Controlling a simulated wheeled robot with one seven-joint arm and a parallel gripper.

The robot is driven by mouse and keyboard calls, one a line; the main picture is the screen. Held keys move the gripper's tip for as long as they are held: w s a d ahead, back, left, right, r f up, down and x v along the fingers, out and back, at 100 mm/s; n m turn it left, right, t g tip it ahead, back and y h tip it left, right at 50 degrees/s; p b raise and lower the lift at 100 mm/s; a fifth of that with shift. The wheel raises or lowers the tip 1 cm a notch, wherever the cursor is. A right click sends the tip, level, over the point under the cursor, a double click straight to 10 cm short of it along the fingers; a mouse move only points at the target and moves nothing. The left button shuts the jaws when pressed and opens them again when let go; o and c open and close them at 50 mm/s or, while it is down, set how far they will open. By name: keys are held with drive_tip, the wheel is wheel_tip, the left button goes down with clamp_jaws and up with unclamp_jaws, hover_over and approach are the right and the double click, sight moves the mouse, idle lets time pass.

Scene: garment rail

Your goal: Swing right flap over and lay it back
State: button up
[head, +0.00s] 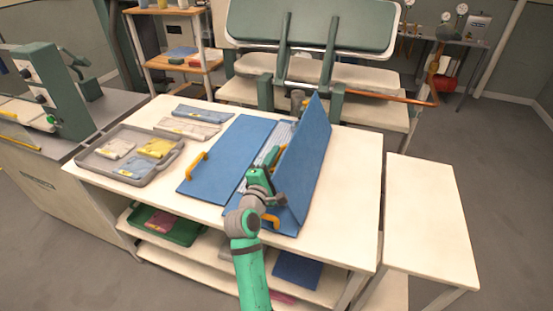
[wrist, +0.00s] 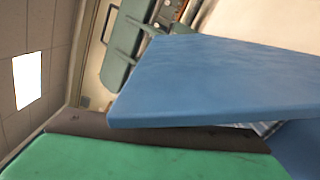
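A blue folding board lies on the white table. Its left flap (head: 228,160) is flat, with an orange handle (head: 197,165). Its right flap (head: 312,165) stands steeply up from the board, and its blue panel fills much of the wrist view (wrist: 210,80). A striped cloth (head: 272,158) shows on the middle panel, partly hidden behind the flap and my arm. Another orange handle (head: 271,220) is at the board's front. My gripper (head: 262,176) is over the middle panel, left of the raised flap and close to it. Contact and finger opening are unclear.
A grey tray (head: 84,160) with folded cloths is on the table's left. Folded cloths (head: 190,128) lie at the back left. A green padded press (head: 315,25) stands behind the table. A bare white side table (head: 425,205) is to the right. Table space right of the flap is clear.

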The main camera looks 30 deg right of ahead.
drive_tip(key=shift+w+d, duration=0.2)
drive_tip(key=shift+w, duration=0.15)
drive_tip(key=shift+s+d, duration=0.2)
drive_tip(key=shift+s, duration=0.05)
drive_tip(key=c, duration=0.3)
drive_tip(key=shift+w+a, duration=0.1)
drive_tip(key=shift+a, duration=0.1)
clamp_jaws()
drive_tip(key=shift+a+f, duration=0.1)
drive_tip(key=shift+a, duration=0.15)
drive_tip(key=shift+d, duration=0.1)
